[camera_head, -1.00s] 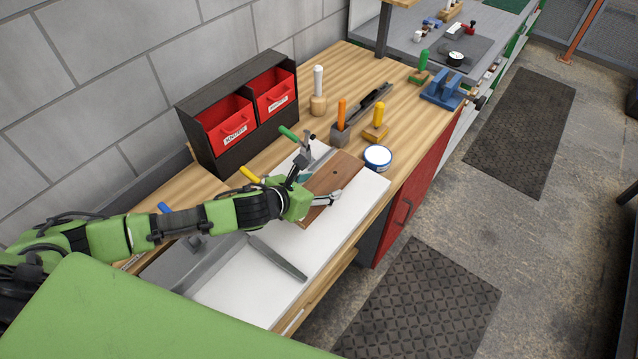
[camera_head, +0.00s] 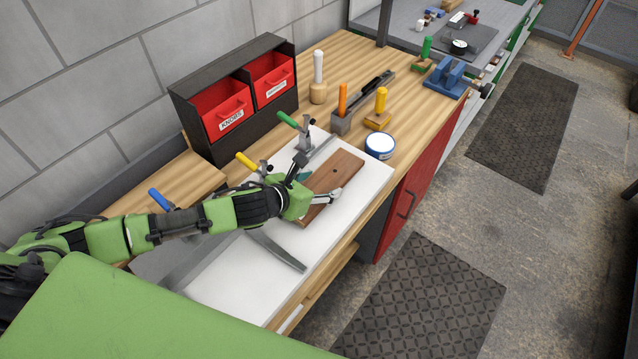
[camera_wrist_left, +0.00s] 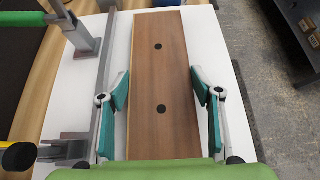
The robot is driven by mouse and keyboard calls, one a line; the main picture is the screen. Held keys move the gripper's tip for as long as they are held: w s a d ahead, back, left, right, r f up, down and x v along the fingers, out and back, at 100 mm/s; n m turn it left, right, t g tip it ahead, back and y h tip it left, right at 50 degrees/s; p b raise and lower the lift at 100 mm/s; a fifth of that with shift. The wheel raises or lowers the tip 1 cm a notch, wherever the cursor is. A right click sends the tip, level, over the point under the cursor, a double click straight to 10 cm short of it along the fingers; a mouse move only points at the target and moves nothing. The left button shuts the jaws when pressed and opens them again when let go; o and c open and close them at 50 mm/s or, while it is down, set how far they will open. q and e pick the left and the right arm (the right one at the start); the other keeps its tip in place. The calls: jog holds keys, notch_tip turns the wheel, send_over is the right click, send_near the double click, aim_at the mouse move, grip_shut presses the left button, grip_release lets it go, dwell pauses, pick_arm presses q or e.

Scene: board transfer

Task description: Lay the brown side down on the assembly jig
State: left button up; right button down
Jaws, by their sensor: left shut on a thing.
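The brown side (camera_head: 336,172) is a long flat wooden board with dark holes. It is level, over the white plate of the assembly jig (camera_head: 352,205), beside the grey metal fence; whether it touches the plate is hard to tell. My left gripper (camera_head: 318,178) is shut on the board across its width. In the left wrist view, the teal finger pads (camera_wrist_left: 160,88) are at both long edges of the brown side (camera_wrist_left: 160,65), and the jig's white plate (camera_wrist_left: 222,30) shows around it. My right gripper is out of view.
Toggle clamps with green (camera_head: 287,119), yellow (camera_head: 246,161) and blue (camera_head: 159,198) handles line the jig's back edge. A loose-looking grey bar (camera_head: 277,251) crosses the plate. A round tin (camera_head: 380,146) stands close to the jig's far end. A red-drawer cabinet (camera_head: 184,88) stands behind.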

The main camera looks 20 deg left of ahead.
pick_arm(q)
jog(key=shift+f, duration=0.1)
jog(key=o, duration=1.4)
jog(key=shift+f, duration=0.1)
jog(key=c, duration=1.3)
jog(key=shift+s+a, duration=0.15)
jog(key=shift+s, duration=0.15)
jog(key=shift+s+a+p, duration=0.3)
jog(key=shift+s+p, duration=0.35)
jog(key=shift+s, duration=0.2)
jog(key=shift+s+a, duration=0.1)
jog(key=shift+s, duration=0.2)
